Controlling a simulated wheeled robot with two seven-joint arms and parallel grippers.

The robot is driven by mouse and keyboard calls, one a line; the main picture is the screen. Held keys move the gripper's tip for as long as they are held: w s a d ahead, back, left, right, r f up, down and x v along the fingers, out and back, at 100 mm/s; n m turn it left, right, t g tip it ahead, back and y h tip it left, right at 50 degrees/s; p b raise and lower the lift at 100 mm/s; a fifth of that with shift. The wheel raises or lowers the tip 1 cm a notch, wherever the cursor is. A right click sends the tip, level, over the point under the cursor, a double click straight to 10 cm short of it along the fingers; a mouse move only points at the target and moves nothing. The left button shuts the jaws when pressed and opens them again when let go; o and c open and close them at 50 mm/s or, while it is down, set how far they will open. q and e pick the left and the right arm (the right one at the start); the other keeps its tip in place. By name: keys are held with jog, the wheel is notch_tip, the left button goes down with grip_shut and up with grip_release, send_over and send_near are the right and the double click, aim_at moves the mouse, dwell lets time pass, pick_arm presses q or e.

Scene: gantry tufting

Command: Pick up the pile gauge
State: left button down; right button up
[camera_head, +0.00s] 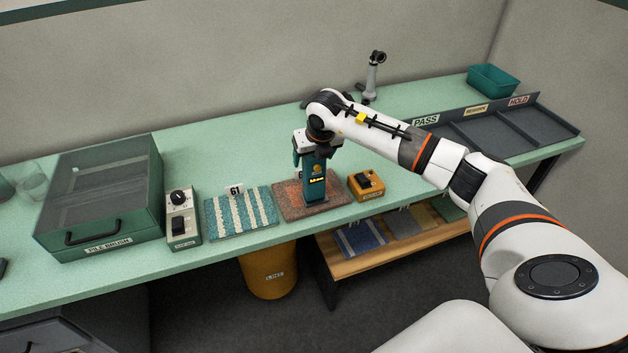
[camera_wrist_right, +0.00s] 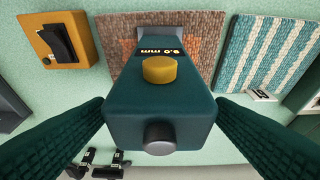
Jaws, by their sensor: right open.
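The pile gauge (camera_head: 314,188) is a teal block standing upright on the orange-brown carpet sample (camera_head: 291,209). In the right wrist view the gauge (camera_wrist_right: 160,108) shows its yellow button, grey knob and a lit reading that looks like 9.0 mm. My right gripper (camera_head: 309,147) is over the top of the gauge. It is open, with one dark ribbed finger on each side of the gauge body (camera_wrist_right: 160,125). I cannot tell whether the fingers touch it. My left gripper is out of view.
An orange switch box (camera_head: 366,185) stands close right of the carpet sample. A blue-and-white striped sample (camera_head: 241,213) and a grey control box (camera_head: 182,220) lie left, beside the pile brush case (camera_head: 100,195). Sorting trays (camera_head: 497,130) are at right.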

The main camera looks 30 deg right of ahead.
jog(key=shift+r, duration=0.1)
grip_shut()
